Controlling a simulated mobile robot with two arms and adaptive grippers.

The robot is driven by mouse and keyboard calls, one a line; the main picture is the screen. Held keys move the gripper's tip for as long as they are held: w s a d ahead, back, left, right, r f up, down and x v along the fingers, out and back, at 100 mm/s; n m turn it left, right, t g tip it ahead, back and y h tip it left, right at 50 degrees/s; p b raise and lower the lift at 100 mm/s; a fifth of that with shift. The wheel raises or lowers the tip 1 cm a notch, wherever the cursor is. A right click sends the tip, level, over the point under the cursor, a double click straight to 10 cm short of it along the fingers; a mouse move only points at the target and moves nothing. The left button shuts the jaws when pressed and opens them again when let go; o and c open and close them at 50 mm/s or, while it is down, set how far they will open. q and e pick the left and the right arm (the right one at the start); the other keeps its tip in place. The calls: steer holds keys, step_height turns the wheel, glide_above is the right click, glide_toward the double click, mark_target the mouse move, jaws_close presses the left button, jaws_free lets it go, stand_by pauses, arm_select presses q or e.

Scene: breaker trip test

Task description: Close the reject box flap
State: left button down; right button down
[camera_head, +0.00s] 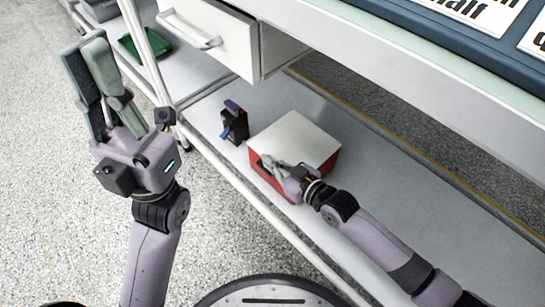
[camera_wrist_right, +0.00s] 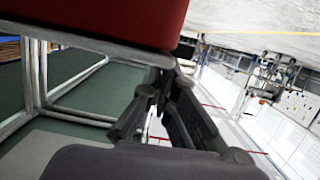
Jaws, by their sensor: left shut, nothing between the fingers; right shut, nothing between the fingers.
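The reject box (camera_head: 322,172) is red and stands on the lower shelf in the head view. Its white flap (camera_head: 297,136) lies over the top and looks flat. I cannot tell if a small gap is left under it. My right gripper (camera_head: 268,163) is shut and empty at the box's near left side; whether it touches the box is unclear. In the right wrist view a red side of the box (camera_wrist_right: 100,18) fills the upper left, close beside the fingers (camera_wrist_right: 166,88). My left gripper (camera_head: 88,52) is shut and empty, raised over the floor at the left, far from the box.
A small black device (camera_head: 235,124) with a blue part stands just left of the box on the shelf (camera_head: 375,205). An open drawer (camera_head: 222,45) hangs above and behind it. A green tray (camera_head: 148,45) lies further back left. The shelf right of the box is clear.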

steer(key=shift+s, duration=0.1)
stand_by(0.4)
steer(key=shift+s+d, duration=0.25)
steer(key=shift+d, duration=0.05)
steer(key=v, duration=1.1)
steer(key=shift+r, duration=0.15)
